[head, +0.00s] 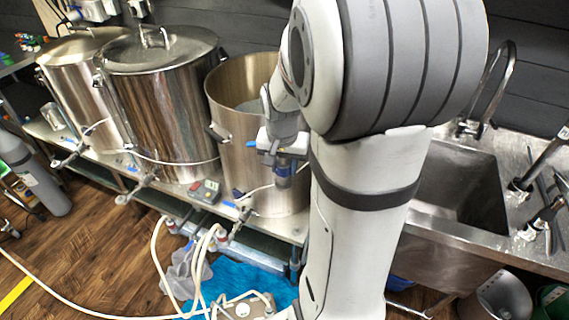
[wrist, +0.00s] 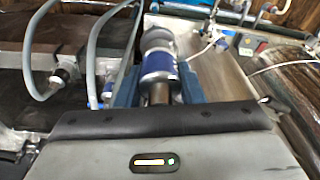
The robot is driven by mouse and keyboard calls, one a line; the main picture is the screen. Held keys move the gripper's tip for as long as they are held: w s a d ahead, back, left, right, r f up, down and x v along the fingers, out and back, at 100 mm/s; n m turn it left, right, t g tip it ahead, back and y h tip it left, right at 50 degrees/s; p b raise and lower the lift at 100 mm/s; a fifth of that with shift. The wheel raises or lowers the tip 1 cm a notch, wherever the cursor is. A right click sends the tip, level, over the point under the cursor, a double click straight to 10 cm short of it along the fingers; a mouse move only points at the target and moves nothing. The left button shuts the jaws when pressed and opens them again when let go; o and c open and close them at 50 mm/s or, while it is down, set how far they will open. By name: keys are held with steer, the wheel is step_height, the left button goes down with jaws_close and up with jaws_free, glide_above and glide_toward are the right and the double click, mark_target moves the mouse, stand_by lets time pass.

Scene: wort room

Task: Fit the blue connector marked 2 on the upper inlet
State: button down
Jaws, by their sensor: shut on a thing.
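My gripper (head: 284,160) is in front of the open steel kettle on the right in the head view. In the wrist view its blue fingers (wrist: 158,88) are on both sides of a blue connector (wrist: 158,64) with a grey metal end, and they are shut on it. The connector also shows as a small blue and grey piece below my gripper in the head view (head: 283,171). I cannot read a number on it. I cannot make out which fitting is the upper inlet. The connector's far end looks free in the wrist view.
The open kettle (head: 228,110) and two lidded kettles stand on a steel bench. Valves with blue handles stick out in front. Hoses (head: 160,250) lie below. A sink (head: 455,190) is at right.

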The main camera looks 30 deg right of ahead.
steer(key=shift+f+b, duration=0.45)
steer(key=shift+f, duration=0.1)
steer(key=c, duration=0.9)
jaws_free()
